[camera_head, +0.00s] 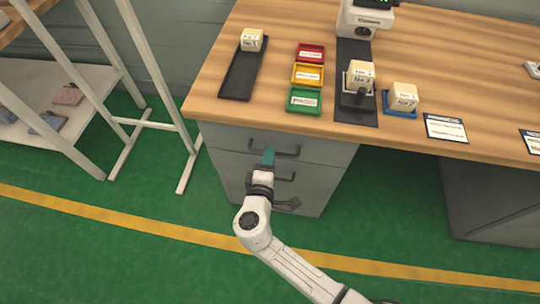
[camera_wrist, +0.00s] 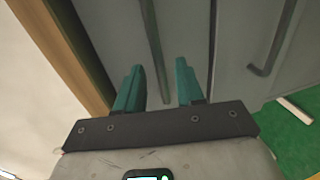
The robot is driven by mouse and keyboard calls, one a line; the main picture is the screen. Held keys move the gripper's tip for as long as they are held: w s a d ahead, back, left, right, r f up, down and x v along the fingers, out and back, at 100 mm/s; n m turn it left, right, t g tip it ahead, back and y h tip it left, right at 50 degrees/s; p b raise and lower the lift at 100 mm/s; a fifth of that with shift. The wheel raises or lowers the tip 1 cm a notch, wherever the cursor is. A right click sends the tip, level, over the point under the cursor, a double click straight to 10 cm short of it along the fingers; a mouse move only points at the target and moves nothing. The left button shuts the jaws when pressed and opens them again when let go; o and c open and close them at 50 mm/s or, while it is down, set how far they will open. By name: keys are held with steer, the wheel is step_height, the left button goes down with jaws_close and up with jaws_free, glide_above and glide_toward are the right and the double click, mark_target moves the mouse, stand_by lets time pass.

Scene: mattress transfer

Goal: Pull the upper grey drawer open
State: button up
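In the wrist view the two teal fingers of my gripper (camera_wrist: 159,82) are apart. The upper handle (camera_wrist: 154,45) runs down between them, with gaps visible on both sides. The exact depth of the fingers around the handle is hard to tell.
The wooden desktop (camera_head: 215,88) overhangs above, carrying trays and blocks. A white-framed rack (camera_head: 160,70) stands at left. Green floor (camera_head: 150,265) in front of the drawers is free except for my arm.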

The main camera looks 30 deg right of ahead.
steer(key=shift+x, duration=0.8)
steer(key=shift+c, duration=0.2)
steer(key=shift+s, duration=0.1)
jaws_close()
